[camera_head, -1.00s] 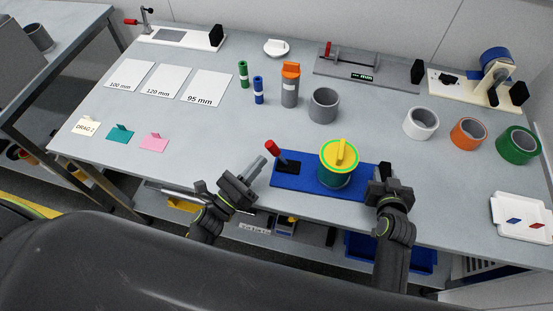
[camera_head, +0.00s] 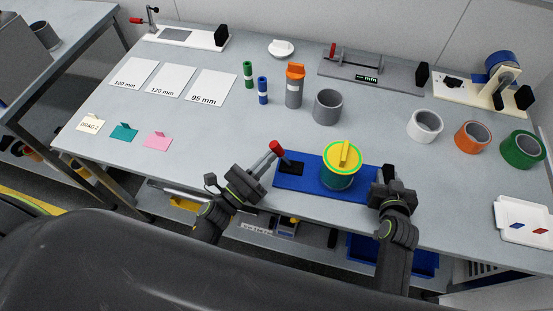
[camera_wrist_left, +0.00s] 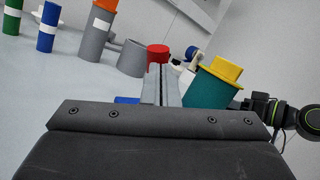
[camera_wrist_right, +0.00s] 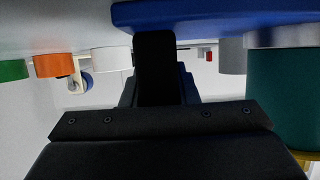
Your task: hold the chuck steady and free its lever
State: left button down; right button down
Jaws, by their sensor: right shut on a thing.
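The chuck has a blue base (camera_head: 312,181) with a green cylinder (camera_head: 336,181) and a yellow top (camera_head: 342,154) with a raised bar. Its lever, with a red knob (camera_head: 277,147), rises at a tilt from a black block (camera_head: 291,168) at the base's left end. My left gripper (camera_head: 269,158) is at the knob; its fingers look closed together in the left wrist view (camera_wrist_left: 163,84), with the red knob (camera_wrist_left: 158,54) just beyond the tips. Contact is unclear. My right gripper (camera_head: 385,178) is shut on the black tab (camera_wrist_right: 155,65) at the base's right end.
A grey cup (camera_head: 327,107) and an orange-capped grey cylinder (camera_head: 294,88) stand behind the chuck. Tape rolls, white (camera_head: 424,126), orange and green, stand at the right. Cards lie at the left. The table's front edge runs close beneath both grippers.

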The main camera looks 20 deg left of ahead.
pick_arm(q)
jog(key=shift+d+r, duration=0.1)
pick_arm(e)
jog(key=shift+f, duration=0.2)
pick_arm(q)
jog(key=shift+w+d+r+m+g, duration=0.1)
jog(key=shift+d+r+m+g, duration=0.2)
jog(key=shift+d, duration=0.5)
jog(key=shift+d+r+m+g, duration=0.15)
jog(key=shift+d+r+m, duration=0.3)
jog(key=shift+d, duration=0.35)
jog(key=shift+w+d+r+m+g, duration=0.1)
jog(key=shift+d+r+m+g, duration=0.2)
jog(key=shift+d, duration=0.5)
